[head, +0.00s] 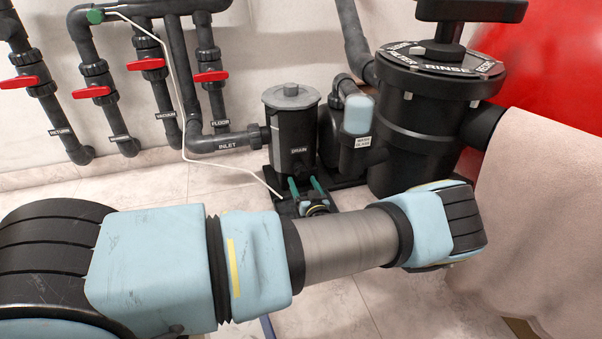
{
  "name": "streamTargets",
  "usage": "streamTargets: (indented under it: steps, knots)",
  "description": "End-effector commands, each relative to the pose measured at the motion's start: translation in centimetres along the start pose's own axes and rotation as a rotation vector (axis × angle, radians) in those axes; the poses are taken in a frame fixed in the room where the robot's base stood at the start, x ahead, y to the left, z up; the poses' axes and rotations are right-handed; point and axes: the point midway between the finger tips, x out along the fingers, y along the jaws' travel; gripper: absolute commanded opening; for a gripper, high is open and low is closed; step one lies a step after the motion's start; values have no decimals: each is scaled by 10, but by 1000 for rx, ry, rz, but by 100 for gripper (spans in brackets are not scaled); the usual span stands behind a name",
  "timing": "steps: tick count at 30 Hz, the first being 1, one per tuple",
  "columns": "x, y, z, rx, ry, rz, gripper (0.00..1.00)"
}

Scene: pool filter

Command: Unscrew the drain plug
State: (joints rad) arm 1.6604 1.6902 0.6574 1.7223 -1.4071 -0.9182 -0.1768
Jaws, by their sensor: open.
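The black pump strainer pot (288,130) with a grey lid stands in the middle of the head view. A DRAIN label (299,150) is on its front. My gripper (304,181) is low in front of the pot, below this label. Its two green fingers are apart and point toward the base of the pot. The drain plug cannot be made out clearly; it is small and dark there, or hidden by the gripper. I cannot tell whether the fingers touch it. My arm crosses the foreground and hides the floor below.
The filter with its multiport valve (438,80) stands at right, beside a red tank (555,60) and a beige covered surface (545,200). A sight glass (358,115) is nearer the pot. Pipes with red-handled valves (210,76) line the left wall. A thin white hose (180,95) runs down toward the pot's base.

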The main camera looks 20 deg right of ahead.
Motion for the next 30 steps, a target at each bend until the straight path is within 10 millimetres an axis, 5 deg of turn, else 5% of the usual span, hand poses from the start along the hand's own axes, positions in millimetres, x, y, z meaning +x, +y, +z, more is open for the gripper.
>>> streamTargets:
  steps: [1, 13, 30]
  knots:
    - [6, 6, -30, -43, 22, -11, 78]
    - [-38, 9, -26, -40, 20, -4, 78]
    - [-60, 7, -21, -30, 15, -2, 78]
